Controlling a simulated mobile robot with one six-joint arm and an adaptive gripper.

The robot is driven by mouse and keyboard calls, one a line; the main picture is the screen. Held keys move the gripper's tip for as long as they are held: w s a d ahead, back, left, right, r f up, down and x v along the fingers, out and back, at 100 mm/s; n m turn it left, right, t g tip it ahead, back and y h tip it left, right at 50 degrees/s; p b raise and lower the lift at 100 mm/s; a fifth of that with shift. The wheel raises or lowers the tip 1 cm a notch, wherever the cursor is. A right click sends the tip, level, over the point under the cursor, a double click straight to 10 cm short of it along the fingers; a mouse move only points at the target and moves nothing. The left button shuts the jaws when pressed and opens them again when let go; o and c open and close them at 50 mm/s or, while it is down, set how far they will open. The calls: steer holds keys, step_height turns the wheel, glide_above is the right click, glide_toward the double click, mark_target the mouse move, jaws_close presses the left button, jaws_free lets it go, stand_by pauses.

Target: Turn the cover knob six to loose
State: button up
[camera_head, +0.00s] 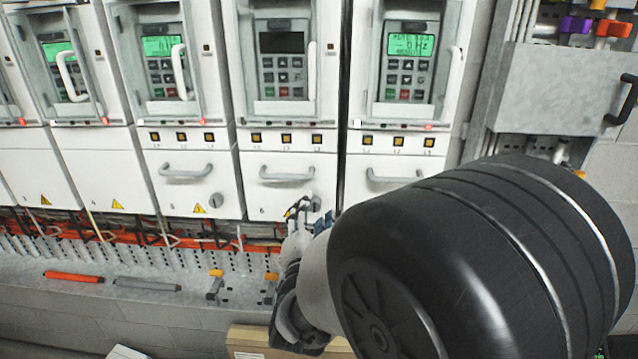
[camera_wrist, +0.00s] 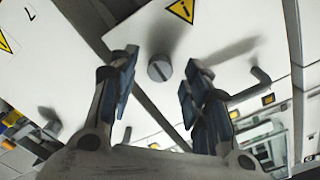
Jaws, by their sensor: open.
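The cover of drive six (camera_head: 270,190) is a white panel marked 6, with a grey bar handle (camera_head: 287,173). Its round grey knob (camera_wrist: 160,68) has a dark slot and shows in the wrist view between and beyond my two fingertips. My gripper (camera_wrist: 158,82) is open, with a finger to each side of the knob's outline, and no finger visibly touches it. In the head view my gripper (camera_head: 303,208) is at the lower right corner of cover six and mostly hides the knob there.
Cover five (camera_head: 180,190), with its own knob (camera_head: 215,201), is to the left. Another handled cover (camera_head: 385,185) is to the right, partly behind my arm. Orange busbars (camera_head: 120,236) and a ledge with an orange rod (camera_head: 74,277) lie below. Drive six's display (camera_head: 282,42) is dark.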

steer(key=shift+w, duration=0.55)
jaws_close()
